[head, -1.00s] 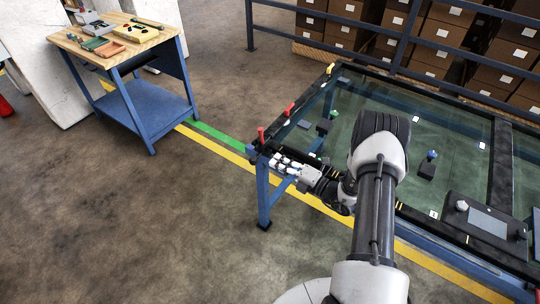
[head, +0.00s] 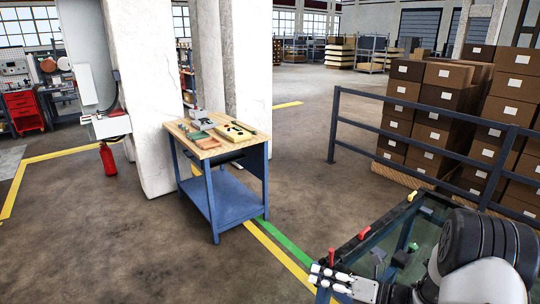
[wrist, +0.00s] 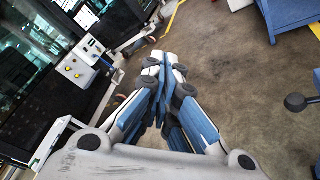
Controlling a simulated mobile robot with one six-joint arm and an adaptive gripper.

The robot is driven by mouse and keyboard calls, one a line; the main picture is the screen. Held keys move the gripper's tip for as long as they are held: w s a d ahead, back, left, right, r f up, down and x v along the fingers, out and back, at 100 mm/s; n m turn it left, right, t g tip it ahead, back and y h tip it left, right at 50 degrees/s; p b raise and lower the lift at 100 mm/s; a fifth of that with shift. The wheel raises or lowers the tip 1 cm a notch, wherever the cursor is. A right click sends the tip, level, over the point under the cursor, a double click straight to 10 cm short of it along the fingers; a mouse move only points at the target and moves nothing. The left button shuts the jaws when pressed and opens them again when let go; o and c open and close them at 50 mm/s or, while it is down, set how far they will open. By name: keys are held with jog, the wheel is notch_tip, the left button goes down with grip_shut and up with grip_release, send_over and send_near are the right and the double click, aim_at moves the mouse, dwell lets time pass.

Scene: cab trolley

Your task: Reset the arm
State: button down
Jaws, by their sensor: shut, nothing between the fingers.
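My gripper (head: 330,278) is at the lower edge of the head view, beside the near-left corner of the glass-topped frame (head: 377,232). Its fingers are closed together and hold nothing. In the wrist view the closed blue and white fingers (wrist: 163,68) point away from the camera over bare floor. My arm is bent, and part of it is cut off at the lower right of the head view.
Red clamps (head: 364,233) stand on the frame's edge close to my gripper. A blue workbench (head: 236,200) with a wooden top stands left of it. A dark blue railing (head: 420,128) and stacked cartons (head: 437,100) are behind. Floor between bench and railing is clear.

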jog(key=s+a+r+n+g+h, duration=0.35)
jog(key=s+a+r+n, duration=0.2)
jog(key=s+n, duration=0.35)
jog(key=s+a+r+n+g+h, duration=0.2)
jog(key=s+a+r+n+g, duration=0.25)
jog(key=s+r+n, duration=0.35)
jog(key=s+d+r+n+t+h, duration=0.3)
jog(key=s+d+n+h, duration=0.5)
jog(key=s+n, duration=0.5)
jog(key=d+n+t, duration=0.1)
jog(key=n, duration=0.3)
jog(key=shift+d+r+h, duration=0.15)
jog(key=shift+d+h, duration=0.2)
jog(key=shift+d, duration=0.05)
